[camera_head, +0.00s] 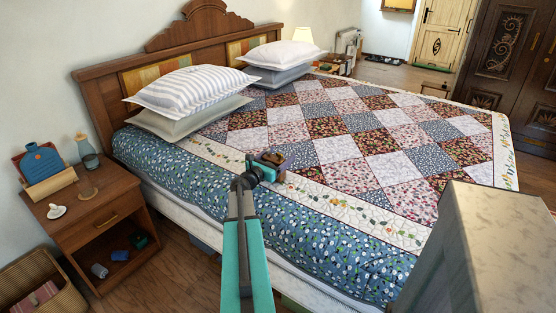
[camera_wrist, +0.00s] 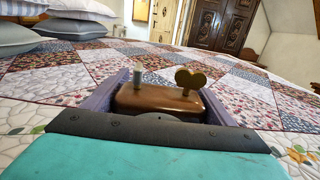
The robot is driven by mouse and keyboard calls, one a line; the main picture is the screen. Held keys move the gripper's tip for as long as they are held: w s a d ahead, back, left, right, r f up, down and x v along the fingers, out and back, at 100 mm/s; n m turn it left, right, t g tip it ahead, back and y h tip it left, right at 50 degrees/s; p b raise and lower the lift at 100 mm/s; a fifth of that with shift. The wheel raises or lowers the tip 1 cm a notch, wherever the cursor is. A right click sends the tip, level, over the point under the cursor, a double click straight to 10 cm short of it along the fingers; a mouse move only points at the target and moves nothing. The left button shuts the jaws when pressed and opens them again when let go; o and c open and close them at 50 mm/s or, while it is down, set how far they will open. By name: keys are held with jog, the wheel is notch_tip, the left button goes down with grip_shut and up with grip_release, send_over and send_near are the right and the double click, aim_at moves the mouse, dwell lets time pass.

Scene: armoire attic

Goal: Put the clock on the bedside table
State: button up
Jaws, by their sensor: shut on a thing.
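The clock is a small brown body (camera_wrist: 150,101) with a gold heart-shaped key and a pale knob on its upper side in the wrist view. My gripper (camera_wrist: 164,90) is shut on it, one finger on each side. In the head view the clock (camera_head: 273,157) and my gripper (camera_head: 267,168) are over the near part of the bed; I cannot tell whether the clock touches the quilt. The clock's face is hidden. The wooden bedside table (camera_head: 115,204) stands at the left, apart from the clock, beside the head of the bed.
Pillows (camera_head: 190,90) lie on the bed.

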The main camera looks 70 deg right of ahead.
jog(key=s+a+r, duration=0.2)
jog(key=a, duration=0.4)
jog(key=s+a+r, duration=0.2)
jog(key=a+r, duration=0.1)
jog(key=a, duration=0.4)
jog(key=shift+s+p, duration=0.35)
jog(key=shift+p, duration=0.05)
jog(key=shift+s+a+p, duration=0.1)
jog(key=shift+p, duration=0.65)
jog(key=shift+a+p, duration=0.2)
jog(key=shift+p, duration=0.55)
jog(key=shift+s+a+p, duration=0.2)
jog(key=shift+a+p, duration=0.1)
jog(key=shift+p, duration=0.85)
jog(key=shift+a+p, duration=0.1)
jog(key=shift+p, duration=0.25)
jog(key=shift+s+a+p, duration=0.1)
jog(key=shift+a+p, duration=0.2)
jog(key=shift+p, duration=0.5)
